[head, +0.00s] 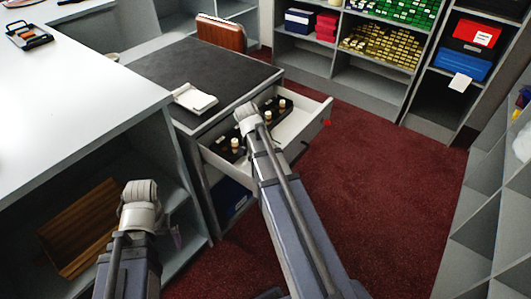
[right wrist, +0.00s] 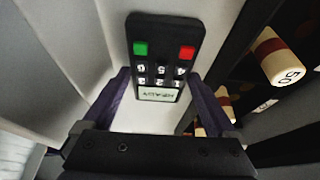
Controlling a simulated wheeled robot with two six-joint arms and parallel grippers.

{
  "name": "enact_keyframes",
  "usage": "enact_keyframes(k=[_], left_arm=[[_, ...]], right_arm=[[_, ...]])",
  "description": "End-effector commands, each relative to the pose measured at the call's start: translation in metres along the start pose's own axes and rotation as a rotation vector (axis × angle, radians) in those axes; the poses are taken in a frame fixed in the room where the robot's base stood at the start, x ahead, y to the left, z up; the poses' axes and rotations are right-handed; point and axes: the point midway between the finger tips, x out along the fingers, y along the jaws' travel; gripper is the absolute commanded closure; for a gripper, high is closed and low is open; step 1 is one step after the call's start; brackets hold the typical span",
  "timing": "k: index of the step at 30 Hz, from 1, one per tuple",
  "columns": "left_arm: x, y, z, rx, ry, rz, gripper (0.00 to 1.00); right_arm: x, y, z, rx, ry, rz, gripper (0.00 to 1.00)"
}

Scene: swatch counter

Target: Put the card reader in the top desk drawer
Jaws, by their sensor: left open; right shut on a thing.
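The card reader (right wrist: 158,48) is black, with a green key, a red key, a number pad and a small pale display. My right gripper (right wrist: 163,86) is shut on it, a purple finger on each side. The top desk drawer (head: 309,118) is open, and my right arm reaches over it in the head view, hiding the reader there. Pale drawer surface shows around the reader; I cannot tell if it touches the bottom. My left gripper (head: 175,236) is open beside the counter's shelf, mostly hidden behind its own wrist.
A black rack (head: 231,148) with several cream-topped pieces stands in the drawer; in the right wrist view one cream piece (right wrist: 285,66) is close right of the reader. A white pad (head: 194,97) lies on the dark desk (head: 200,65). Red carpet (head: 385,190) is clear at right.

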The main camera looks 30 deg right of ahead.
Motion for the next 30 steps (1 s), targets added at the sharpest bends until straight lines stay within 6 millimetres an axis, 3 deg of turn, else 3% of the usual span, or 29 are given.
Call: enact_keyframes(k=[9, 10, 11, 23, 30], left_arm=[[0.003, 0.000, 0.000, 0.000, 0.000, 0.000, 0.00], [0.001, 0.000, 0.000, 0.000, 0.000, 0.000, 0.00], [0.001, 0.000, 0.000, 0.000, 0.000, 0.000, 0.00], [-0.003, 0.000, 0.000, 0.000, 0.000, 0.000, 0.00], [-0.024, -0.002, 0.001, 0.000, 0.000, 0.000, 0.00]], right_arm=[[0.003, 0.000, 0.001, 0.000, 0.000, 0.000, 0.85], [0.001, 0.000, 0.001, 0.000, 0.000, 0.000, 0.05], [0.001, 0.000, 0.000, 0.000, 0.000, 0.000, 0.01], [-0.003, 0.000, -0.001, 0.000, 0.000, 0.000, 0.00], [-0.025, 0.000, -0.002, -0.001, 0.000, 0.000, 0.00]])
